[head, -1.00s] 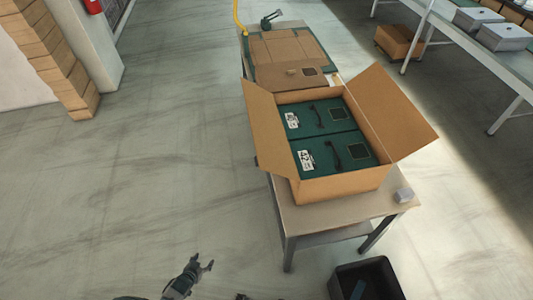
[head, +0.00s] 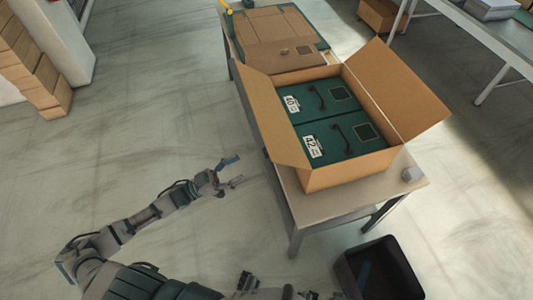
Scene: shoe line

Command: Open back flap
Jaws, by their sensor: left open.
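An open cardboard box (head: 345,172) stands on a table, holding two dark green shoe boxes (head: 318,98) (head: 345,138) with black handles and white labels. Its left flap (head: 268,115) and right flap (head: 400,92) are spread outward. A brown panel (head: 285,57) lies behind the box's far edge; I cannot tell whether it is the back flap or separate cardboard. My left gripper (head: 234,171) is open and empty, left of the table and apart from the box. Dark parts of my right arm show at the bottom edge, its gripper unclear.
Flat cardboard on a green mat (head: 322,42) covers the table's far end. A small grey object (head: 411,174) sits at the table's right corner (head: 330,208). A dark bin (head: 382,285) stands on the floor at lower right. Floor left of the table is clear.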

